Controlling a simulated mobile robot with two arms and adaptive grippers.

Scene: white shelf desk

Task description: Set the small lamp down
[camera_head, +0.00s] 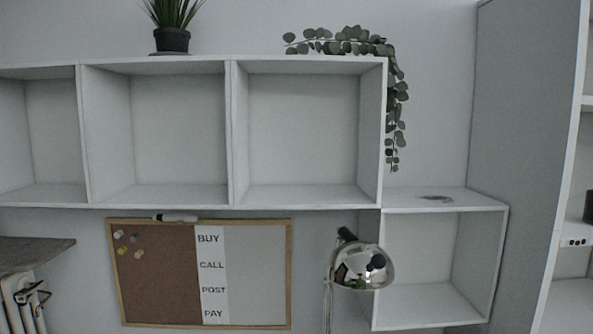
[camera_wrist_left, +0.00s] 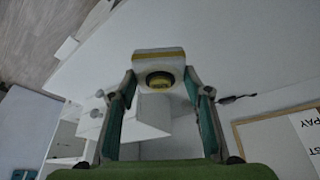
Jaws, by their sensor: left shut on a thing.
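My left gripper (camera_wrist_left: 158,92) shows in the left wrist view, its two teal-lined fingers closed around a small white piece with a yellow band and a dark round opening. I take this piece for the small lamp (camera_wrist_left: 158,56); most of its shape cannot be made out. It is held over or in front of a broad white surface (camera_wrist_left: 230,45); I cannot tell whether it touches. In the head view a chrome lamp (camera_head: 362,265) with a round shiny head stands in front of the lower right cubby. I see neither gripper in the head view.
A pinboard (camera_head: 155,285) with a BUY, CALL, POST, PAY strip is on the wall; its frame shows in the wrist view (camera_wrist_left: 275,130). White cubbies (camera_head: 180,130) hang above, empty. A potted plant (camera_head: 172,40) and a trailing plant (camera_head: 350,42) stand on top.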

